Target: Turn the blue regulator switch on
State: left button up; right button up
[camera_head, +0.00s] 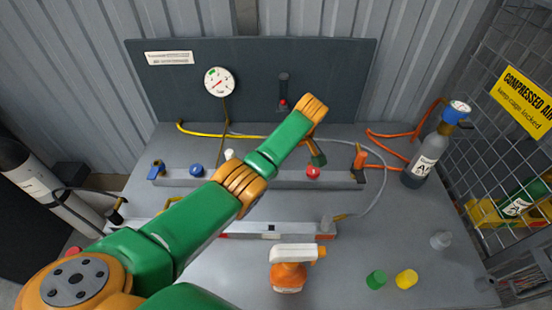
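A round blue knob (197,170) sits on the grey rail (265,180) across the bench, left of my arm. I take it for the blue regulator switch; its on or off position cannot be read. A blue-handled fitting (156,169) is at the rail's left end. My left arm reaches across the bench from the lower left, and its wrist bends down beyond the rail's middle. The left gripper (318,159) is near the red knob (313,172), well right of the blue knob. Its fingers are too small and hidden to judge. My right gripper is not in view.
A white knob (229,154) is beside my forearm. An orange spray bottle (288,272), green cap (376,279) and yellow cap (406,279) are in front. A grey cylinder (425,160) with hoses stands right, beside a wire cage. A gauge (218,82) is on the back panel.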

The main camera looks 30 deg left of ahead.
aim_at(462, 124)
jog(key=k+l, duration=0.1)
jog(key=l, duration=0.4)
jog(key=k+l, duration=0.1)
jog(key=l, duration=0.35)
jog(key=k+l, duration=0.1)
jog(key=l, duration=0.4)
jog(key=k+l, duration=0.15)
jog(key=l, duration=0.3)
jog(key=k+l, duration=0.1)
jog(key=l, duration=0.4)
jog(key=k+l, duration=0.1)
jog(key=l, duration=0.35)
